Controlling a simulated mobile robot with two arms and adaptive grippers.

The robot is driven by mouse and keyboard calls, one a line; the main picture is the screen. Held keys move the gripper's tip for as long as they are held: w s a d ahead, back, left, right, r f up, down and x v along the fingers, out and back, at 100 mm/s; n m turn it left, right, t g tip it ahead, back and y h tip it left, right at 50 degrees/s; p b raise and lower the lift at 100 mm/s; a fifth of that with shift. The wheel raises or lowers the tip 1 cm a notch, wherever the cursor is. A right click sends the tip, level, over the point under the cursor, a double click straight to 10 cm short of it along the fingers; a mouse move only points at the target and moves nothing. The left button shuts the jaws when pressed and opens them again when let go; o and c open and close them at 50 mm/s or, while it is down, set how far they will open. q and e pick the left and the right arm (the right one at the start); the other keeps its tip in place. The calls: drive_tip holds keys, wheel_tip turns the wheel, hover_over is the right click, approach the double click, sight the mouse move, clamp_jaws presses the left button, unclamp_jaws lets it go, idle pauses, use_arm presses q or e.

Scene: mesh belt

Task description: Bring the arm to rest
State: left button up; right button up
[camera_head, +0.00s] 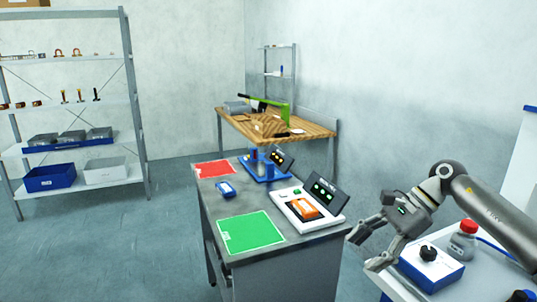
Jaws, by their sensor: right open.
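My right gripper (365,250) is at the lower right of the head view, on an arm that comes in from the right edge. Its two fingers are apart and I see nothing between them. It hangs in the air just right of the grey workbench (262,250), left of and partly in front of a blue and white box with a black knob (430,262). My left gripper does not show.
The workbench carries a red mat (214,169), a green mat (250,232), a blue device (226,189) and a white unit with an orange item (304,206). A red-topped button (468,227) stands near my arm. A wooden table (232,122) is behind; shelving (142,150) is left. The left floor is clear.

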drive_tip(key=a+r+m+t+y, duration=0.3)
drive_tip(key=a+m+t+y, duration=0.7)
drive_tip(key=a+m, duration=0.9)
drive_tip(key=s+d+f+m+t+h, duration=0.3)
drive_tip(key=d+f+m+h, duration=0.45)
drive_tip(key=m, duration=0.65)
drive_tip(key=s+d+f+m+t+h, duration=0.25)
drive_tip(key=d+f+m+h, duration=0.25)
drive_tip(key=f+m+h, duration=0.65)
drive_tip(key=s+d+f+m+g, duration=0.2)
drive_tip(key=s+f+m+g, duration=0.2)
drive_tip(key=s, duration=0.5)
drive_tip(key=s+d+f+m+g+y, duration=0.1)
drive_tip(key=s+f+m+g, duration=0.3)
drive_tip(key=s, duration=0.5)
drive_tip(key=s+d+f+m+g, duration=0.2)
drive_tip(key=s+f+m+g, duration=0.25)
drive_tip(key=s, duration=0.45)
wheel_tip(320, 180, down, 25)
drive_tip(key=n, duration=0.1)
drive_tip(key=s+d+f+g, duration=0.1)
drive_tip(key=s+d+f, duration=0.2)
drive_tip(key=s+f, duration=1.4)
drive_tip(key=shift+s+g, duration=0.4)
drive_tip(key=shift+s, duration=0.15)
